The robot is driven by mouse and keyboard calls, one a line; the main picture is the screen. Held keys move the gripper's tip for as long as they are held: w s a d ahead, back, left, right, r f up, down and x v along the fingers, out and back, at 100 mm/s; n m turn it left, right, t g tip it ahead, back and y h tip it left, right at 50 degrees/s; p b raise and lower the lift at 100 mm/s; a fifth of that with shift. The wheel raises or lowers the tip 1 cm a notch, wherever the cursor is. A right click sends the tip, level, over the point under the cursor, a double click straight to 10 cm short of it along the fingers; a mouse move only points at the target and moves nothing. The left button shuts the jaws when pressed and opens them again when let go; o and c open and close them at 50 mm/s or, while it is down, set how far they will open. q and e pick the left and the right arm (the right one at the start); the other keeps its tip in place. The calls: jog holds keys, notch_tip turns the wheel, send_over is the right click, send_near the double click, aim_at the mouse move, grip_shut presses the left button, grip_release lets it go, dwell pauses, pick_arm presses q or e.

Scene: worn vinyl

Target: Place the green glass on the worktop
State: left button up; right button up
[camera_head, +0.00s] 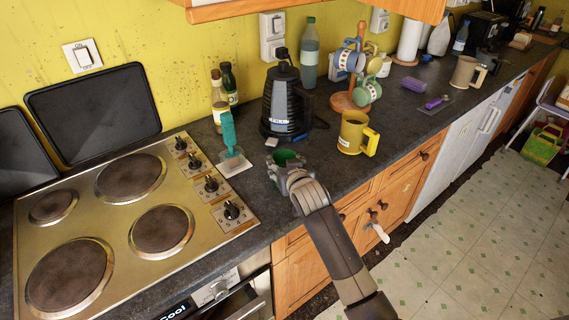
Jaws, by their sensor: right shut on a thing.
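The green glass (288,157) shows as a green rim and inside at the front of my right gripper (284,168). My right gripper is shut on it, and the gripper hides most of its side. The glass is over the dark worktop (317,170), between the hob and the yellow mug. I cannot tell whether its base touches the worktop. My left gripper is not in view.
A yellow mug (354,134) stands to the right, a black kettle (285,102) behind. A teal brush (230,140) stands upright on the left, by the hob (130,200). A mug tree (352,100) stands further back.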

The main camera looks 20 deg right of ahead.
jog(key=o, duration=1.2)
jog(key=shift+f, duration=0.1)
jog(key=shift+o, duration=0.2)
jog(key=shift+r, duration=0.25)
jog(key=shift+s, duration=0.25)
jog(key=b+v, duration=0.1)
jog(key=v, duration=1)
jog(key=shift+s+r, duration=0.15)
jog(key=shift+s, duration=0.1)
